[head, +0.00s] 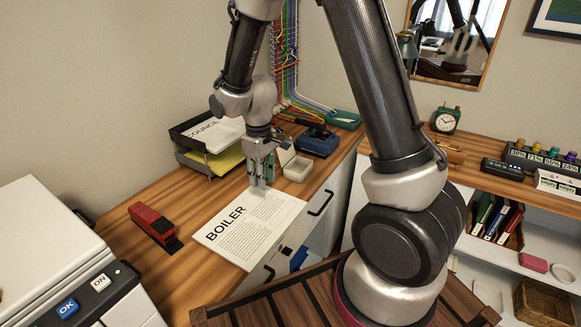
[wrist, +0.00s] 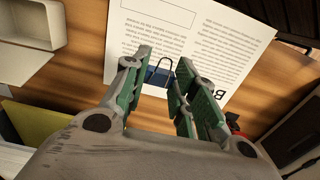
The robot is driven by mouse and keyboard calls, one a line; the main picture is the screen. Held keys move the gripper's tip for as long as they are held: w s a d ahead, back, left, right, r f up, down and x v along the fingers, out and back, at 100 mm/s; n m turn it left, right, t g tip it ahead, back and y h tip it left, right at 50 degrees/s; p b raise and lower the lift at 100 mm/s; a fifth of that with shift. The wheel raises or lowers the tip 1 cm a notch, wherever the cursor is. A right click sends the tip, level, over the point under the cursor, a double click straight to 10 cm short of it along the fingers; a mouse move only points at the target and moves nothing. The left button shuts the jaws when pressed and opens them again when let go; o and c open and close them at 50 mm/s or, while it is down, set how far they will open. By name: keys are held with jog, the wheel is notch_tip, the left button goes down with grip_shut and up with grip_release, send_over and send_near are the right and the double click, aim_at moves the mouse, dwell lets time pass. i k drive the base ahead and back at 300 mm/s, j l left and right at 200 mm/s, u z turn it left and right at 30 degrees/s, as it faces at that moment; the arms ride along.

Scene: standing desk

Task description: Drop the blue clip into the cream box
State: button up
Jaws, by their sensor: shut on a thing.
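My gripper (head: 259,186) points down over the far end of the white "BOILER" sheet (head: 245,232) in the head view. In the wrist view its green-padded fingers (wrist: 168,72) are shut on the blue clip (wrist: 160,77), which has a dark wire loop. The clip cannot be made out in the head view. The height of the clip above the sheet is hard to tell. The cream box (head: 298,171) stands on the desk just behind and right of my gripper, with its lid raised. It also shows at the upper left of the wrist view (wrist: 30,36).
A black-and-grey paper tray (head: 196,152) stands behind to the left. A blue hole punch (head: 318,142) is beyond the cream box. A red stapler (head: 153,223) lies to the left, near a white printer (head: 45,250). Bare wood lies between stapler and tray.

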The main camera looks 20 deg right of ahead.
aim_at(307, 172)
jog(key=i+l+u, duration=0.15)
jog(key=l, duration=0.4)
jog(key=i+l+u, duration=0.1)
jog(key=l, duration=0.5)
jog(key=i+l+u, duration=0.15)
jog(key=l, duration=0.4)
jog(key=k, duration=0.05)
